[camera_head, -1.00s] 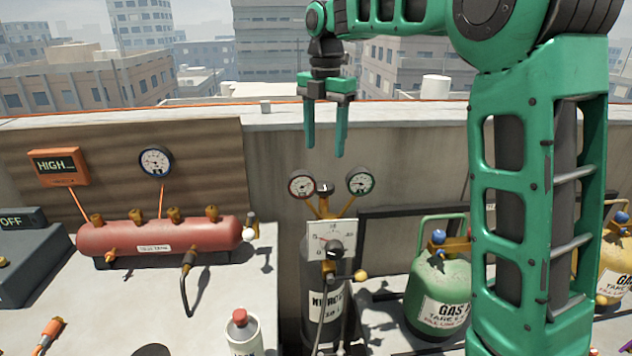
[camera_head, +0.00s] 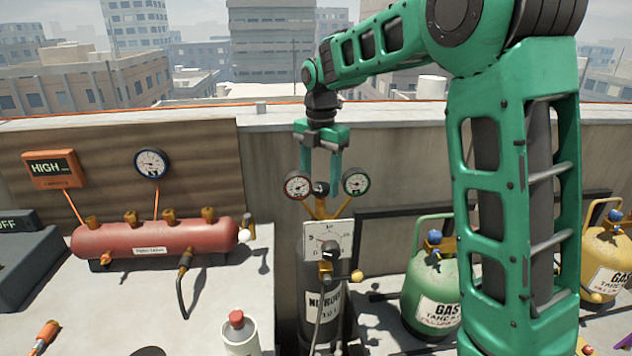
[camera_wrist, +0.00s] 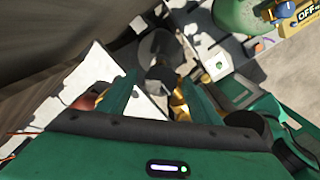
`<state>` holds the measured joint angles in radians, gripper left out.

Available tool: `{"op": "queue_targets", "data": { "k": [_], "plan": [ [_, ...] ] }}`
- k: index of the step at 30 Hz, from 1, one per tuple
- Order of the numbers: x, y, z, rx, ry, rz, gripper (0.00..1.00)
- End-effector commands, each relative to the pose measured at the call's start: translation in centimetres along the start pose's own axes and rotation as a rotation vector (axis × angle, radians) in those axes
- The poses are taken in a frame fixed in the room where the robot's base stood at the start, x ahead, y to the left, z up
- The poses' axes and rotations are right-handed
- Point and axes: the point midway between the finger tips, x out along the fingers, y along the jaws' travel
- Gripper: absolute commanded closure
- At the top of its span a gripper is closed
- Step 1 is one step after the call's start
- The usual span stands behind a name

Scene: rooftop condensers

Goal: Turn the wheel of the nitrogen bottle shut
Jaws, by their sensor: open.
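The dark nitrogen bottle (camera_head: 322,312) stands upright in the gap between the worktops, with a white label. Above its label are a white dial plate (camera_head: 320,240) with a black knob, brass fittings and two round gauges (camera_head: 298,185) on stalks. A small dark knob or wheel (camera_head: 320,188) sits between the gauges at the top. My gripper (camera_head: 321,172) is open, pointing down, its fingers just above and around this dark top piece in the picture; contact cannot be told. In the wrist view my gripper (camera_wrist: 162,88) has a dark round piece (camera_wrist: 161,78) between its fingertips.
A red tank (camera_head: 155,238) with brass valves lies on the left worktop, near a white can with a red cap (camera_head: 240,335). A green gas bottle (camera_head: 430,285) stands right of the nitrogen bottle. A concrete parapet (camera_head: 270,160) runs behind.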

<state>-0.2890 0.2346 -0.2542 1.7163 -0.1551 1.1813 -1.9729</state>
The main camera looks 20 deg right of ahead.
Motion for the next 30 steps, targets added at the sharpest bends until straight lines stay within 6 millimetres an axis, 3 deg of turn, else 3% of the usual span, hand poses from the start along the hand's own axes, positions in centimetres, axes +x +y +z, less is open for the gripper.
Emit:
{"op": "queue_targets", "data": {
  "k": [2,3,8,20,30],
  "plan": [
    [-0.01,0.00,0.01,0.000,0.000,0.000,0.42],
    [-0.01,0.00,0.01,0.000,0.000,0.000,0.47],
    [-0.03,0.03,0.01,0.000,0.000,0.001,0.83],
    [-0.10,0.42,-0.30,0.042,-0.002,0.005,0.83],
    [-0.16,0.47,-0.22,0.281,-0.002,0.009,0.83]
  ]
}}
